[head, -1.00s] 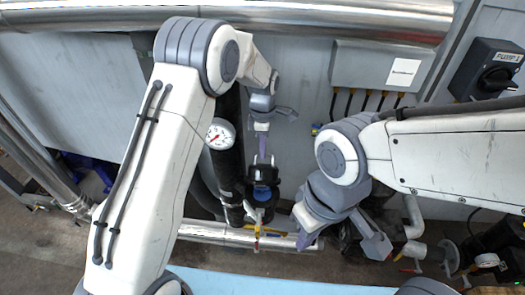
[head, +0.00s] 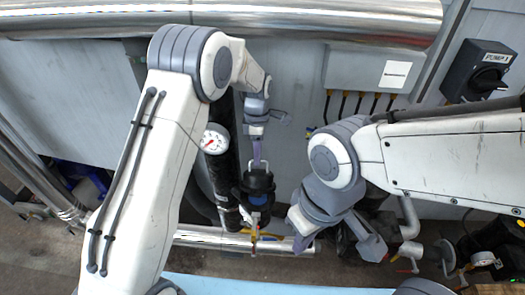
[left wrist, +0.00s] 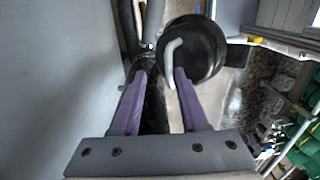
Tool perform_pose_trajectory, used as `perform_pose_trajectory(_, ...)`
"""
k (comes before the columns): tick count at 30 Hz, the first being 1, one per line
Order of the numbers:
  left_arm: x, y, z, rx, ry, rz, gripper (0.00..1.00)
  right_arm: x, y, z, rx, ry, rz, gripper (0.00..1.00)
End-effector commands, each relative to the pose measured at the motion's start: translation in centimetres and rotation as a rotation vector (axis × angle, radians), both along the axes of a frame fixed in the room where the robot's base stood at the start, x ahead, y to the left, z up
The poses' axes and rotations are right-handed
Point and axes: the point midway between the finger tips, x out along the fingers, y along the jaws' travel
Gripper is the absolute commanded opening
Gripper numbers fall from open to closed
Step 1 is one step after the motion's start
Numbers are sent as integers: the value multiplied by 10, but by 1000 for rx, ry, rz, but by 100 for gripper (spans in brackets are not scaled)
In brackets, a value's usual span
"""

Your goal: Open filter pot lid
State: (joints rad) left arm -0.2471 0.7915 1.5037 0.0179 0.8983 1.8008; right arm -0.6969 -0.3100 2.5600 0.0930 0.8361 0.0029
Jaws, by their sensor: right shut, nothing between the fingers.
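The filter pot (head: 258,183) is a dark upright pot with a blue part, standing in front of the grey panel. In the left wrist view its round black lid (left wrist: 205,50) shows with a pale grey curved handle (left wrist: 170,50) at its left edge. My left gripper (head: 257,165) is just above and behind the pot in the head view. Its two purple fingers (left wrist: 160,73) are apart, with the handle just beyond the tips, nearer the right finger. Whether they touch it cannot be told. My right gripper (head: 300,247) is shut and empty, right of and below the pot.
A black hose with a white gauge (head: 214,139) stands just left of the pot. A silver pipe (head: 200,238) runs low across the front, with a yellow handle (head: 266,236) near it. A grey box (head: 372,78) and a black pump switch (head: 482,70) are on the panel at right.

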Motion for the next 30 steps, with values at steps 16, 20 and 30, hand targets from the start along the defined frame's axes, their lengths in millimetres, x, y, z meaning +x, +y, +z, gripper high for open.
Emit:
perform_pose_trajectory(16, -25, -53, 71, -2, -5, -7, 42, 0, 0, -39, 0, 0, 2, 0)
perform_pose_trajectory(20, -36, -75, 87, -2, -4, -4, 42, 0, 0, -45, 0, 0, 2, 0)
perform_pose_trajectory(30, -51, -104, 108, 0, -1, -2, 42, 0, 0, -51, 0, 0, 3, 0)
